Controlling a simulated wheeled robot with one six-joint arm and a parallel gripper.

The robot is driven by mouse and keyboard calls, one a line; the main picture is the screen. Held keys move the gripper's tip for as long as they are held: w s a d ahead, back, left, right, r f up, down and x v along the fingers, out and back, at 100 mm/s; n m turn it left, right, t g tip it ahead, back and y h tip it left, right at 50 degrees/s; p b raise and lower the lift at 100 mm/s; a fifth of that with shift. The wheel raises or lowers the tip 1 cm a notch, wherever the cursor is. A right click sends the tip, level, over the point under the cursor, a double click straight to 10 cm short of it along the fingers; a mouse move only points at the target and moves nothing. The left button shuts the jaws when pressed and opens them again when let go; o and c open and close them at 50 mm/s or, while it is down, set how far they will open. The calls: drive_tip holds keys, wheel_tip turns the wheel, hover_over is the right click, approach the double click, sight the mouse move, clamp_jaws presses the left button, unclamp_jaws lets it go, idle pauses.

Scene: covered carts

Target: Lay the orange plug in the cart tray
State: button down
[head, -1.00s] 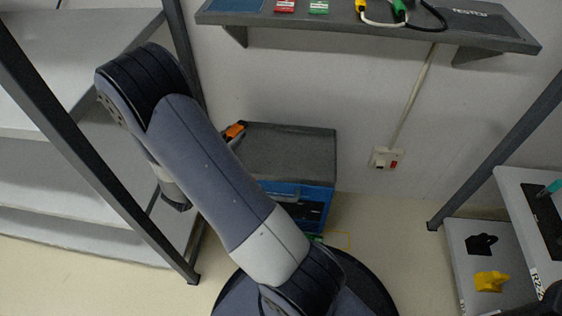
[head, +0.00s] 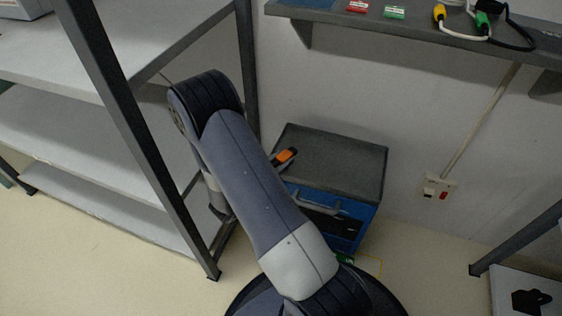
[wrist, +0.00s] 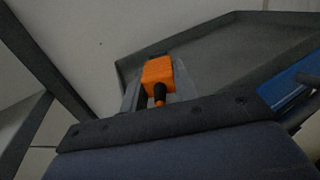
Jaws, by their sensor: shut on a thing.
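The orange plug (head: 286,155) is held between the fingers of my gripper (head: 281,160). In the wrist view the plug (wrist: 158,73) shows as an orange block with a black stem toward the wrist, and my gripper (wrist: 160,84) is shut on it. The cart has a blue body (head: 357,222) and a dark grey tray top (head: 345,165) with a low rim. In the head view the plug appears over the tray's left part. The tray (wrist: 225,55) lies behind and right of the plug in the wrist view. I cannot tell the plug's height above it.
A grey shelf rack (head: 130,120) with dark posts stands close on the left of my arm. A wall shelf (head: 420,30) with cables and small blocks hangs above the cart. A wall socket (head: 437,188) is to the right. The tray looks empty.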

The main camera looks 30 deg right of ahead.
drive_tip(key=shift+f, duration=0.1)
drive_tip(key=shift+s+f+b, duration=0.1)
drive_tip(key=shift+f+b, duration=0.45)
drive_tip(key=shift+f, duration=0.05)
drive_tip(key=c, duration=1.2)
unclamp_jaws()
drive_tip(key=shift+o, duration=0.4)
drive_tip(key=shift+r+p, duration=0.45)
drive_tip(key=p+v, duration=0.2)
drive_tip(key=v, duration=1)
drive_tip(key=shift+r+p, duration=0.3)
drive_tip(key=b+x, duration=0.2)
drive_tip(key=x, duration=0.9)
drive_tip(key=shift+w+d, duration=0.2)
drive_tip(key=shift+d, duration=0.15)
